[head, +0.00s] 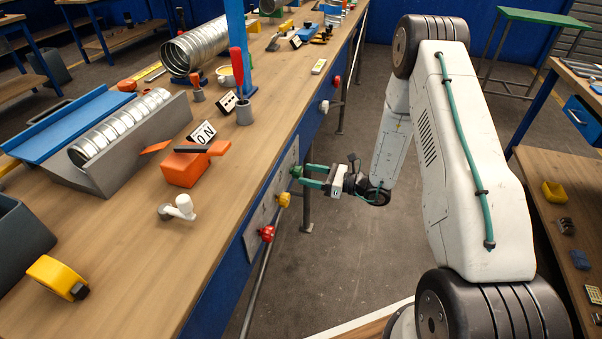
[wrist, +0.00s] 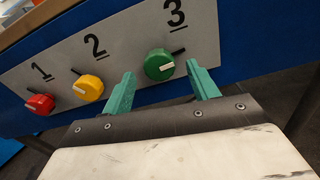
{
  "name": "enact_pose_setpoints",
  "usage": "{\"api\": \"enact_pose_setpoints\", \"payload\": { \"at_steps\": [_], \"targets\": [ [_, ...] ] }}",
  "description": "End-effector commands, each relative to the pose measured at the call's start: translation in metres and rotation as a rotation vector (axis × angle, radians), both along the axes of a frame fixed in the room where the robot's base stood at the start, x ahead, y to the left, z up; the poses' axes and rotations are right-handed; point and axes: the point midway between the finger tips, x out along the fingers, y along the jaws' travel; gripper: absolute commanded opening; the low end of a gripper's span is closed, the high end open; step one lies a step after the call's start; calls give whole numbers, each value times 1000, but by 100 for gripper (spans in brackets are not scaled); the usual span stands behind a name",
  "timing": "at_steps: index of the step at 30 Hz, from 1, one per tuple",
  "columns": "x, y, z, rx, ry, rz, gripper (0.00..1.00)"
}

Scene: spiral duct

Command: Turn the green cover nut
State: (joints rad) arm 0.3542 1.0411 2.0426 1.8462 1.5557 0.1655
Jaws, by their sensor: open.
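The green cover nut (wrist: 159,65) is a round green knob with a white mark, below the number 3 on a grey panel (wrist: 125,38). In the head view the green nut (head: 296,171) shows small at the bench's side, just beyond the fingertips. My gripper (wrist: 163,82) has two green fingers and is open. In the wrist view its tips stand left and right of the nut, a little below its middle. I cannot tell whether they touch it. My gripper also shows in the head view (head: 303,176), reaching left toward the panel.
A yellow knob (wrist: 88,88) under 2 and a red knob (wrist: 40,103) under 1 sit left of the green one on the panel. The wooden bench top (head: 130,260) is above it. The floor (head: 330,260) beside the bench is clear.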

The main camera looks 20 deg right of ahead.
Motion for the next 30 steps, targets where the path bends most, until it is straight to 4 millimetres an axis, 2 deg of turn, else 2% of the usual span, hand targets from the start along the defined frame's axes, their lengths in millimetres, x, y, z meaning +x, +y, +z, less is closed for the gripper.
{"api": "enact_pose_setpoints", "payload": {
  "at_steps": [1,6,17,21,22,30],
  "targets": [
    [4,8,0,0,-1,4,59],
    [16,23,0,-1,0,3,59],
    [19,28,0,-1,0,2,59],
    [19,28,0,-1,0,2,20],
    [19,28,0,-1,0,2,14],
    [19,27,0,-10,-12,1,15]
  ]
}}
